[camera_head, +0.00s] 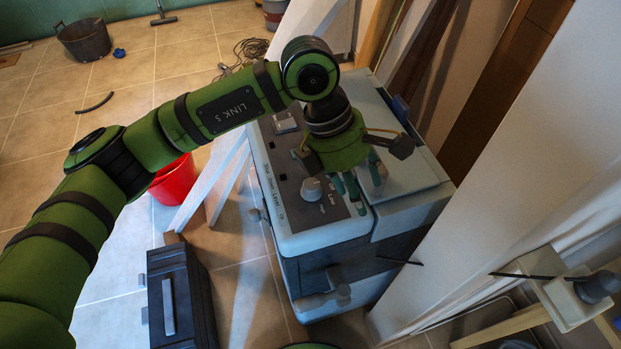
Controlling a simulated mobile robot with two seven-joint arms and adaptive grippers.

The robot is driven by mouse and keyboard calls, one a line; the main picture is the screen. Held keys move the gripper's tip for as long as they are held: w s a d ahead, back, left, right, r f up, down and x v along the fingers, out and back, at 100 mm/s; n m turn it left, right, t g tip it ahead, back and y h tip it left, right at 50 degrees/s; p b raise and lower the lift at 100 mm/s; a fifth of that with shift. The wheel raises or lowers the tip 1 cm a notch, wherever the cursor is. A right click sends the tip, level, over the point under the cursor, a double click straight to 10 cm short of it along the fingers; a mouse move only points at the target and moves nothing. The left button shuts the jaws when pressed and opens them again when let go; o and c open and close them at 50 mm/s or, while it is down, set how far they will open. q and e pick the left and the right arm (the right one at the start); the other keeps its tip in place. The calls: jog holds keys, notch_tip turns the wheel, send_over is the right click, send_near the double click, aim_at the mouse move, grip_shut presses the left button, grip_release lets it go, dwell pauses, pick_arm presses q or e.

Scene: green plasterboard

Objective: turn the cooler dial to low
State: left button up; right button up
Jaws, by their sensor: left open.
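The cooler (292,243) is a grey-white box with a dark control panel on its top front edge. A light grey round dial (311,189) stands on that panel, with the words Off, Low and High printed beside it. I cannot tell which mark the dial points to. My left gripper (358,182) is open and empty above the panel, just right of the dial in the picture and apart from it as far as I can see. Its wrist and body hide part of the panel and cooler top. My right gripper is not in view.
A black case (180,300) lies on the tiled floor left of the cooler. A red bucket (174,180) and leaning white boards (225,170) stand behind my left arm. A large pale board (520,150) rises close on the cooler's right.

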aim_at(311, 184)
pick_arm(q)
jog(key=w+a+y, duration=0.1)
jog(key=a, duration=0.1)
jog(key=w+a+t+y, duration=0.1)
jog(key=w+a, duration=0.1)
jog(key=a, duration=0.1)
jog(key=w+a+t+y, duration=0.1)
jog(key=w+a+y, duration=0.1)
jog(key=shift+a+r, duration=0.2)
jog(key=shift+r, duration=0.15)
jog(key=shift+w+a+f, duration=0.1)
jog(key=shift+a+f, duration=0.05)
jog(key=shift+f, duration=0.05)
notch_tip(311, 184, down, 6)
jog(key=shift+r+p, duration=0.15)
jog(key=shift+p, duration=1.1)
jog(key=shift+f, duration=0.4)
jog(key=c, duration=1.1)
